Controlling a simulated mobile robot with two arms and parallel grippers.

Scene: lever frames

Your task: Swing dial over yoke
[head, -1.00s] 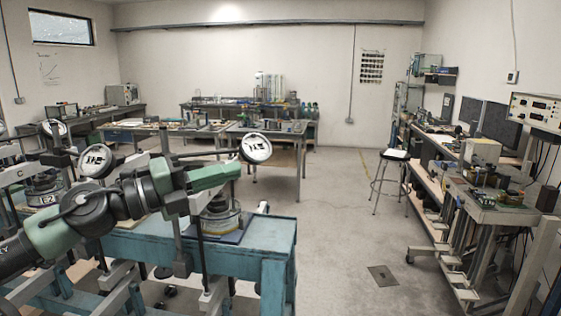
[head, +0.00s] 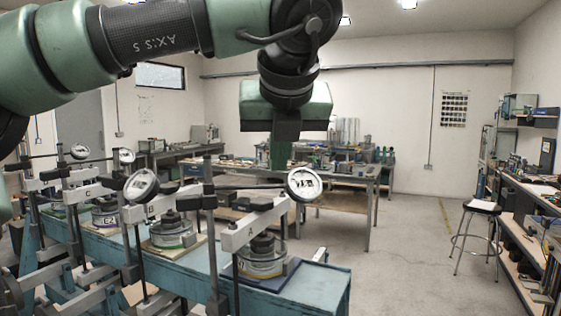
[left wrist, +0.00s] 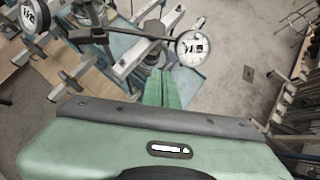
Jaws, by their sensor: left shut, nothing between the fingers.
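The nearest dial (head: 304,184) is a round white-faced gauge on a thin dark arm from an upright post (head: 210,230). It hangs out past the right end of the white yoke (head: 255,226) marked A. Below that yoke is a round cell (head: 262,258) on a dark blue pad. My left gripper (head: 279,158) is shut and empty, pointing down just above and left of this dial, apart from it in the picture. In the left wrist view the dial (left wrist: 191,47) is beyond the green fingers (left wrist: 161,88), with the yoke (left wrist: 143,42) to its left. My right gripper is out of view.
More yokes, posts and dials (head: 141,186) stand along the teal bench (head: 315,287) to the left. The floor right of the bench is clear up to a stool (head: 480,207) and shelving. Other worktables stand behind.

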